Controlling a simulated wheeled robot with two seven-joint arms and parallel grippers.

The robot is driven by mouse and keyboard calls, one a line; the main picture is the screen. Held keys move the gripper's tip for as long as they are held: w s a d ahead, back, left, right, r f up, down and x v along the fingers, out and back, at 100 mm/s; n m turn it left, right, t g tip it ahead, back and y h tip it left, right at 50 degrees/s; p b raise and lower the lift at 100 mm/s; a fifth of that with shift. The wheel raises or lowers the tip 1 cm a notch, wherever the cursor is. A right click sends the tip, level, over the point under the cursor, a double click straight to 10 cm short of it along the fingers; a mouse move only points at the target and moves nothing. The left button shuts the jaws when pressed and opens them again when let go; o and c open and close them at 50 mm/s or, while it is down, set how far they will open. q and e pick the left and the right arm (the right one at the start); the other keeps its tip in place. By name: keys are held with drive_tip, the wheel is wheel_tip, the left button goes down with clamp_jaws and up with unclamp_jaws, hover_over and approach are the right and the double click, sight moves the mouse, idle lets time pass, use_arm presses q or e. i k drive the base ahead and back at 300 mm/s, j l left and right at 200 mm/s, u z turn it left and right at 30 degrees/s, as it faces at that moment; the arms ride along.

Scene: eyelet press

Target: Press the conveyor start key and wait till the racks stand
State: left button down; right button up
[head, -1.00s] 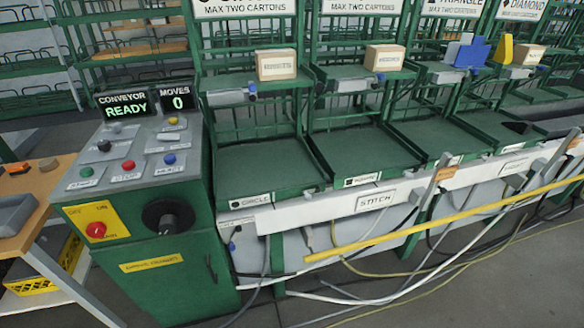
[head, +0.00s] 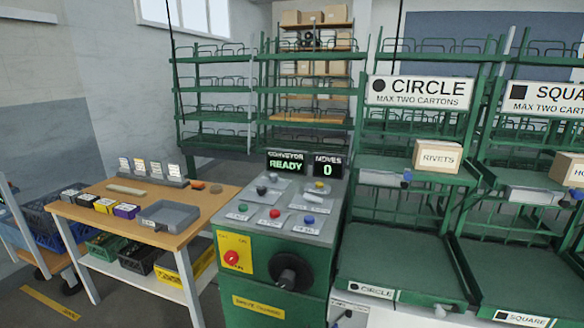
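The green control console (head: 263,262) stands in the middle of the head view. Its sloped grey top carries a green key (head: 243,208), a red key (head: 274,213), a blue key (head: 309,220) and other knobs; their labels are too small to read. The conveyor display (head: 286,164) reads "READY" and the moves display (head: 328,166) reads "0". The circle rack (head: 395,262) stands right of the console, with a "RIVETS" carton (head: 437,156) on its upper shelf. The square rack (head: 515,265) is beside it, cut by the right edge. Neither gripper is in view.
A wooden-topped table (head: 200,203) with a grey tray (head: 168,215) and small coloured boxes stands left of the console. A yellow crate (head: 187,262) is on its lower shelf. Green shelving (head: 262,101) stands behind. Floor shows at the lower left.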

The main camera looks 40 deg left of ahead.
sight(243, 207)
drive_tip(key=u, duration=1.55)
